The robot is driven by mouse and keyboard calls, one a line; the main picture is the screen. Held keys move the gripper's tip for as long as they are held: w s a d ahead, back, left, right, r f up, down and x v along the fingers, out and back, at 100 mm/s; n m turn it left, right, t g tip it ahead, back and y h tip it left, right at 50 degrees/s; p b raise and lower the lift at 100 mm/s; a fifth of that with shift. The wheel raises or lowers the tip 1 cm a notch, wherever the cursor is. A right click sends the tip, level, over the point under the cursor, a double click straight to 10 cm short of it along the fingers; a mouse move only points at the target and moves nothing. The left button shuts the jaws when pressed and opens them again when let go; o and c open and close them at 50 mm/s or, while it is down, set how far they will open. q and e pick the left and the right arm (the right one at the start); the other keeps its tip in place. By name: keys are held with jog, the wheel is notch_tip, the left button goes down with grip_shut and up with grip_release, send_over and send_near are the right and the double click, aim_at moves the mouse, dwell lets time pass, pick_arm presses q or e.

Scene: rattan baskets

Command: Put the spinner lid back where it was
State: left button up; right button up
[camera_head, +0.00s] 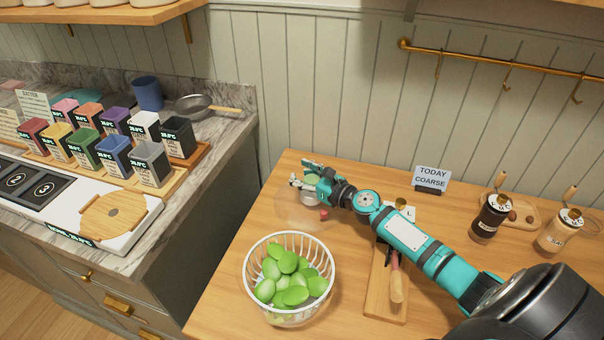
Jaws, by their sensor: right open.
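My right gripper (303,180) is open at the back left of the wooden table, its arm coming in from the lower right. A faint, see-through round thing (290,212), which may be the spinner lid, lies just below the gripper in the picture. A small red piece (323,215) shows at its right edge. I cannot tell whether the fingers touch it; the gripper and glare hide detail. A white slatted basket (330,262) full of green leaves (287,262) stands in front, without a cover. My left gripper is not in view.
A wooden board (378,300) with a handled tool (396,282) lies under my right arm. A "TODAY COARSE" sign (431,178) and two grinders (490,217) (562,230) stand at the right. A marble counter (228,125) with colored boxes is at the left.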

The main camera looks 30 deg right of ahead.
jog(key=shift+o, duration=0.3)
jog(key=shift+r, duration=0.2)
jog(key=shift+s+f, duration=0.1)
jog(key=shift+s, duration=0.25)
jog(key=p+v, duration=0.1)
jog(key=v, duration=0.6)
jog(key=shift+w, duration=0.1)
